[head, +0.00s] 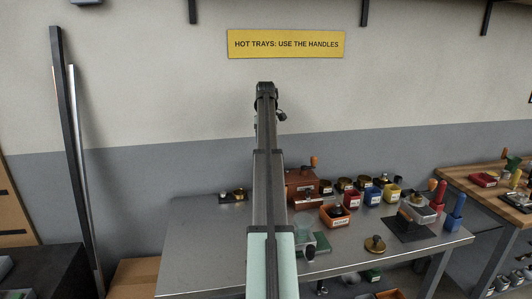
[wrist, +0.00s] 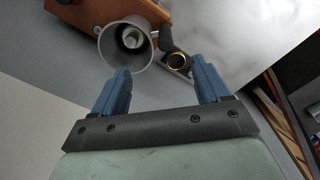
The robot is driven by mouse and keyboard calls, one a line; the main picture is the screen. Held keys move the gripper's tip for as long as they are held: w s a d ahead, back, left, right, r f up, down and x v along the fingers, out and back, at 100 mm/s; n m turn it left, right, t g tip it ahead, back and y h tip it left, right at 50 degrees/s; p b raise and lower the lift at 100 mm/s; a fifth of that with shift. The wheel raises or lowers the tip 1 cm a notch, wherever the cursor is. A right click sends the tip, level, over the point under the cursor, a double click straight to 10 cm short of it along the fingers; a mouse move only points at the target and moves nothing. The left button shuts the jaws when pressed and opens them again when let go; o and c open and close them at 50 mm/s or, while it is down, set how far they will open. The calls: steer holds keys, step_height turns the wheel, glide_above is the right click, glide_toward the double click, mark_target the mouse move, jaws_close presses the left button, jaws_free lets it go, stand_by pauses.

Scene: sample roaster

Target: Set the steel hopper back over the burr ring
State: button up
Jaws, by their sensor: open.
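A pale grey, flared steel hopper (wrist: 112,45) shows in the wrist view at the upper left, its round mouth facing the camera and a small grey part inside. It overlaps the brown wooden grinder body (wrist: 88,12); I cannot tell whether it rests on it. A brass-coloured ring (wrist: 177,61), possibly the burr ring, lies right of the hopper on a small plate. My gripper (wrist: 160,67) is open, its blue fingers apart with nothing between them; the hopper is beyond the left finger. In the head view the grinder (head: 302,190) is partly behind my arm, and the hopper is not distinguishable.
A steel table (head: 195,235) holds several small bins and brass pieces right of the grinder, and a small plate with a brass piece (head: 239,193) at left. The front left of the table is clear. A wooden bench (head: 480,178) stands at right.

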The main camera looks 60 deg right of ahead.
steer(key=shift+r, duration=1.7)
